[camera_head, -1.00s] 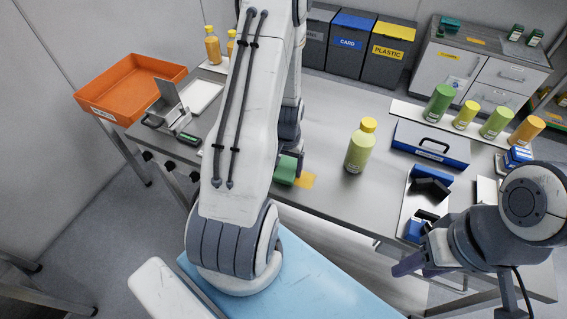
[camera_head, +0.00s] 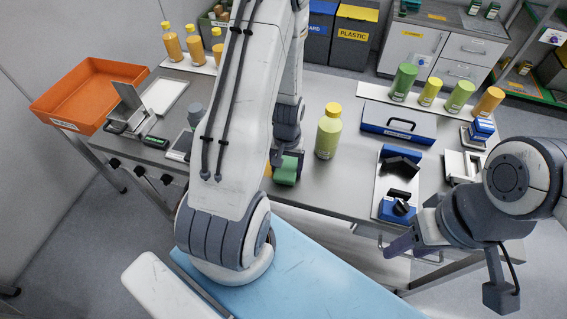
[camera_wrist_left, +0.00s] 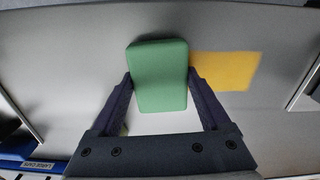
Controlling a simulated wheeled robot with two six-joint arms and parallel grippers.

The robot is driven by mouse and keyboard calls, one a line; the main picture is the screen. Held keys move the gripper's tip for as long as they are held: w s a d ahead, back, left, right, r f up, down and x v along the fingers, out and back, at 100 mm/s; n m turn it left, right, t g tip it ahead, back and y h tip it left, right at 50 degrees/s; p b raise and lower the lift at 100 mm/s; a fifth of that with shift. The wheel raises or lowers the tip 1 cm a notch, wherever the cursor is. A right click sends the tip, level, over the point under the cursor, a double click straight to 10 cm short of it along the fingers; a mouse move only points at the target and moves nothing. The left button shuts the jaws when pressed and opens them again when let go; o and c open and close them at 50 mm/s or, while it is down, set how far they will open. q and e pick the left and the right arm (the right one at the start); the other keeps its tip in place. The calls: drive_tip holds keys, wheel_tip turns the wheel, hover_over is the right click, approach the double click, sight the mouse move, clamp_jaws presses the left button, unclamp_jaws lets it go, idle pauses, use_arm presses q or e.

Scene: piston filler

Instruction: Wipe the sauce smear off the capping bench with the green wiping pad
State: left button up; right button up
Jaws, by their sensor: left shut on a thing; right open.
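My left gripper (camera_head: 288,160) is shut on the green wiping pad (camera_head: 286,173), over the near middle of the steel capping bench (camera_head: 255,92). In the left wrist view the pad (camera_wrist_left: 159,76) sits between the two fingers. It is at or just above the bench top; I cannot tell if it touches. The flat yellow-orange sauce smear (camera_wrist_left: 226,71) lies right beside the pad in that view. In the head view only a sliver of the smear (camera_head: 267,171) shows left of the pad; the arm hides the rest. My right gripper (camera_head: 405,241) is open and empty off the bench's front right edge.
A green bottle with a yellow cap (camera_head: 328,132) stands right of the pad. A blue-fronted caps box (camera_head: 398,122) and a blue-handled tool (camera_head: 397,208) are farther right. An orange tray (camera_head: 88,92) and a scale (camera_head: 128,112) are at left.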

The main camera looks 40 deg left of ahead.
sight(287, 167)
use_arm(q)
wheel_tip(287, 167, up, 4)
drive_tip(key=p, duration=0.3)
drive_tip(key=shift+d+r+p, duration=0.1)
drive_tip(key=shift+r+p, duration=0.15)
drive_tip(key=shift+p, duration=0.1)
wheel_tip(287, 167, up, 3)
drive_tip(key=p, duration=0.3)
drive_tip(key=shift+r, duration=0.2)
drive_tip(key=shift+f, duration=0.1)
